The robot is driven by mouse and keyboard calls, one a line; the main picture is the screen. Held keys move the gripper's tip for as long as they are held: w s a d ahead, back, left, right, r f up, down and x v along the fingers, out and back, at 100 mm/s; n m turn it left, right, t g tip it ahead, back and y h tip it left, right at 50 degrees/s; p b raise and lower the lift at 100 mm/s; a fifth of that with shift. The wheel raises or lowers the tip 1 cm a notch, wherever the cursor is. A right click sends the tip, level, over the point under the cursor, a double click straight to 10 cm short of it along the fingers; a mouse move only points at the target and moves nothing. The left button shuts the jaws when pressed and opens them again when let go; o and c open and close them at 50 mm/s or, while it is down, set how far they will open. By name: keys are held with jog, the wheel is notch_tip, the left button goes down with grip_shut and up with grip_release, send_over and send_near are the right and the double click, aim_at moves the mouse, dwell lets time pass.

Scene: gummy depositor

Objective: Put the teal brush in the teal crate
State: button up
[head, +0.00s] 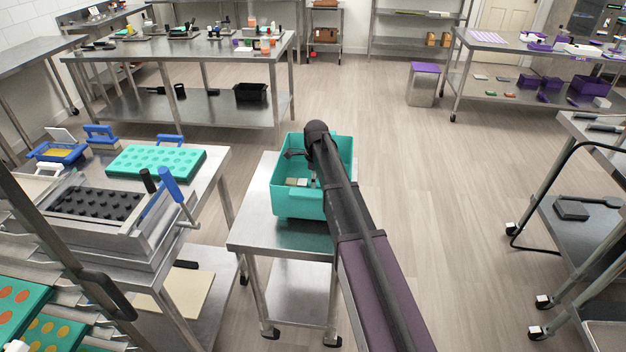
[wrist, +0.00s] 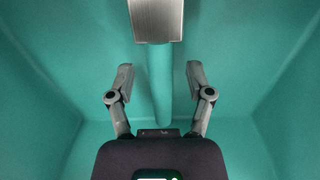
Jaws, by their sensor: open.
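The teal crate (head: 300,205) stands on a small steel cart in the middle of the head view. Its teal inner walls (wrist: 50,65) fill the wrist view. My gripper (wrist: 159,69) is open, pointing down into the crate. Between its spread fingers, touching neither, is the teal handle (wrist: 160,95) of what looks like the brush, joined to a grey metal part (wrist: 157,20) at the top. In the head view a small pale and beige piece (head: 297,182) shows inside the crate. My arm hides the crate's right part and most of my gripper.
The steel cart top (head: 262,236) is bare in front of the crate. To the left, a bench holds a teal mould tray (head: 157,161) and a depositor with a black mould (head: 95,203). A steel rack (head: 590,180) stands at right. Open floor (head: 440,170) lies between.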

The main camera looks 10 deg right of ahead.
notch_tip(320, 180, up, 11)
jog(key=p, duration=1)
jog(key=shift+d, duration=0.1)
dwell(0.6)
jog(key=s+r+n+p, duration=0.3)
jog(key=s+n, duration=0.4)
jog(key=s, duration=0.2)
jog(key=s+r+n+p, duration=0.3)
jog(key=s+n, duration=0.4)
jog(key=s, duration=0.3)
jog(key=s+r+n+p, duration=0.4)
jog(key=s+n, duration=0.3)
jog(key=s, duration=0.3)
jog(key=shift+s+n, duration=0.15)
jog(key=shift+n, duration=0.15)
jog(key=shift+c, duration=0.7)
